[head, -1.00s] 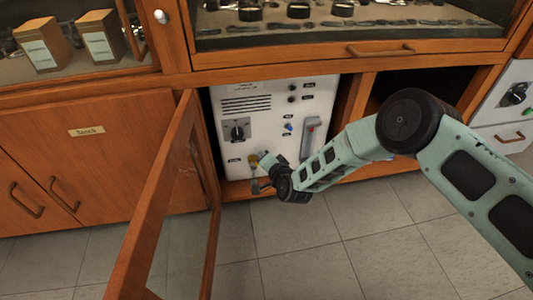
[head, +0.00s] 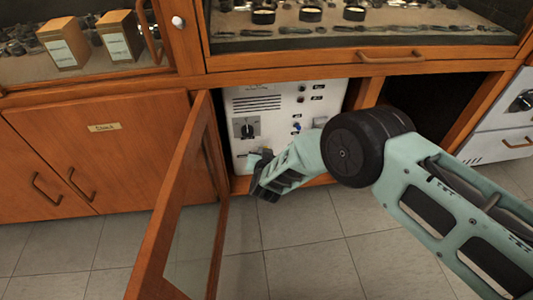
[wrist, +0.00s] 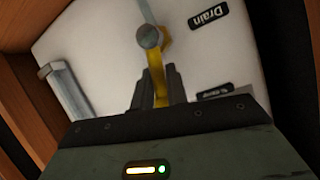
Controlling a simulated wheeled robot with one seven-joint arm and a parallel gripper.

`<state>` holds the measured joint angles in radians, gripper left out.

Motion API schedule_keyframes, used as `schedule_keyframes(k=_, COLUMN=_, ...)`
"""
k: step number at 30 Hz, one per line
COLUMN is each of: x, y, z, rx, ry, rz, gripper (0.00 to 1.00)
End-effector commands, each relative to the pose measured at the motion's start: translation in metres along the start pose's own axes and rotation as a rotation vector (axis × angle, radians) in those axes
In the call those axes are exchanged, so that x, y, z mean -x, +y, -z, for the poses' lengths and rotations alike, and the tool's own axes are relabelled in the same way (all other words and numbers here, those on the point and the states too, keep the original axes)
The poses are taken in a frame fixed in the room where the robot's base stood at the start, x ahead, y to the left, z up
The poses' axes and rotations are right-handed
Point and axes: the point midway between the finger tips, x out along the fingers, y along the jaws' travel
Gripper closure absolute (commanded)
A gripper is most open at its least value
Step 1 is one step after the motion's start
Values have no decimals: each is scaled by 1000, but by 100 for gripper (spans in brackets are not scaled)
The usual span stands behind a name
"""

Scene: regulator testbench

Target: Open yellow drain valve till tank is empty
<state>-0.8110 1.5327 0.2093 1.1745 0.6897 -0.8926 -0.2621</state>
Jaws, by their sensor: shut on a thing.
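The yellow drain valve (wrist: 160,91) shows in the wrist view, its handle between the two dark fingers of my gripper (wrist: 158,88), which are shut on it. A round grey knob or pipe end (wrist: 149,37) sits just above the handle. A black label reading "Drain" (wrist: 208,29) is on the white unit (wrist: 110,40) beside it. I cannot see a tank level.
The white unit stands inside a wooden cabinet. Its open glass door (head: 175,215) stands out to the left of my arm. A dial (head: 246,127) is on the unit's front. In the wrist view a grey bar (wrist: 68,92) runs along the left. Tiled floor (head: 310,240) is clear in front.

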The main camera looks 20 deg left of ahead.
Motion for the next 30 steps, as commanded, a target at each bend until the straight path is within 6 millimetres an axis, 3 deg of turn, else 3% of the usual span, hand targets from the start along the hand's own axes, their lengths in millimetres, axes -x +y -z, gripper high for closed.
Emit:
schedule_keyframes(k=18, x=0, y=-2, z=0, rx=43, ry=10, rz=-17, gripper=100)
schedule_keyframes(k=19, x=0, y=-2, z=0, rx=43, ry=10, rz=-17, gripper=82)
schedule_keyframes(k=21, x=0, y=-2, z=0, rx=43, ry=9, rz=-17, gripper=63)
schedule_keyframes(k=30, x=1, y=-2, z=0, rx=41, ry=9, rz=-16, gripper=63)
